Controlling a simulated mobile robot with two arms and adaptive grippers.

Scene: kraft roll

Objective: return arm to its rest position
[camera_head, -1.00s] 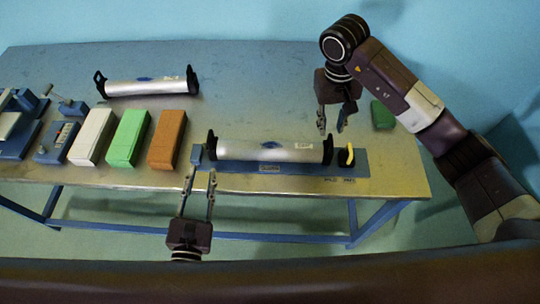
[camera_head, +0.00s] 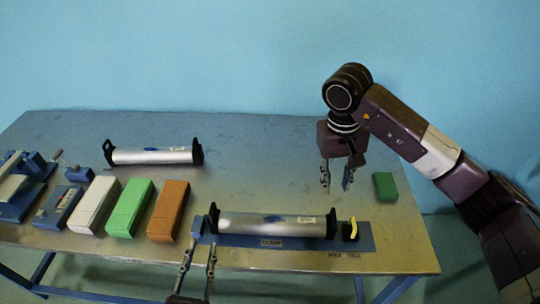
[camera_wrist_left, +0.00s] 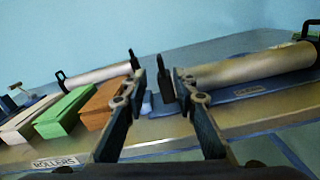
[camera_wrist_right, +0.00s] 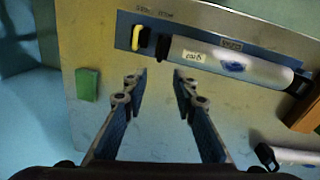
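My left gripper (camera_head: 198,268) is at the table's front edge, just left of the near roller's blue base. Its fingers are apart and empty in the left wrist view (camera_wrist_left: 152,85). My right gripper (camera_head: 336,182) hangs above the table, behind the right end of the near roller. Its fingers are apart with nothing between them in the right wrist view (camera_wrist_right: 160,82). The near silver roller (camera_head: 275,224) lies in a blue base (camera_head: 260,242) with a yellow lever (camera_head: 353,228) at its right end.
A second silver roller (camera_head: 152,156) lies at the back left. White (camera_head: 95,206), green (camera_head: 130,208) and orange (camera_head: 168,210) blocks stand in a row. A small green block (camera_head: 385,186) lies at right. Blue devices (camera_head: 60,207) fill the left end. The table's back middle is clear.

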